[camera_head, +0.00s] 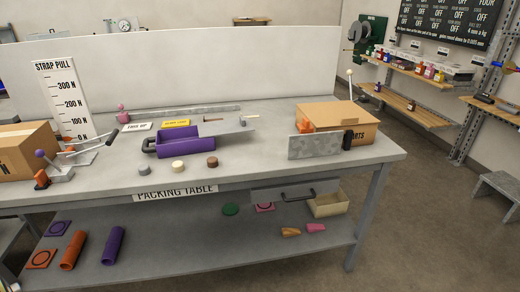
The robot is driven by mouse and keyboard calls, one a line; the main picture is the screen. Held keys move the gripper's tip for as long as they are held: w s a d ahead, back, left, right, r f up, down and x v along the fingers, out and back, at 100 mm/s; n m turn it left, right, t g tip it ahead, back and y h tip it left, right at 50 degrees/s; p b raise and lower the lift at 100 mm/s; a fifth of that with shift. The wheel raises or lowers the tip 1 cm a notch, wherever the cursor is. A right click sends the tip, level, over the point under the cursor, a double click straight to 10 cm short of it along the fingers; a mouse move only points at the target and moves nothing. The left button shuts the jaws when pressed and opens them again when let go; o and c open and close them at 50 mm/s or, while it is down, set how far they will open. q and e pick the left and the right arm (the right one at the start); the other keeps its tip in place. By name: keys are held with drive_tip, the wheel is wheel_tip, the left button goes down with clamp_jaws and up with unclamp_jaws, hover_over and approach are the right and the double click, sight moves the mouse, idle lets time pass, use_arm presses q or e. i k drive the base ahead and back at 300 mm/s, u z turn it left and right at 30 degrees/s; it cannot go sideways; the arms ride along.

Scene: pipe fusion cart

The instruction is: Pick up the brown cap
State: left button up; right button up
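The brown cap (212,162) is a small round piece lying flat near the front edge of the grey packing table (300,178). It is the rightmost in a short row with a cream cap (178,166) and a grey cap (144,170). The caps are apart from each other, and nothing covers the brown one. Neither of my grippers shows in the head view.
A purple box (186,147) with a dark handle stands just behind the caps. A cardboard box (352,115) stands at the right behind a grey metal plate (314,147). Another cardboard box (28,150) is at the left.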

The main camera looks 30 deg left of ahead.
sight(212, 161)
drive_tip(key=u, duration=0.2)
drive_tip(key=i, duration=1)
drive_tip(key=u, duration=0.7)
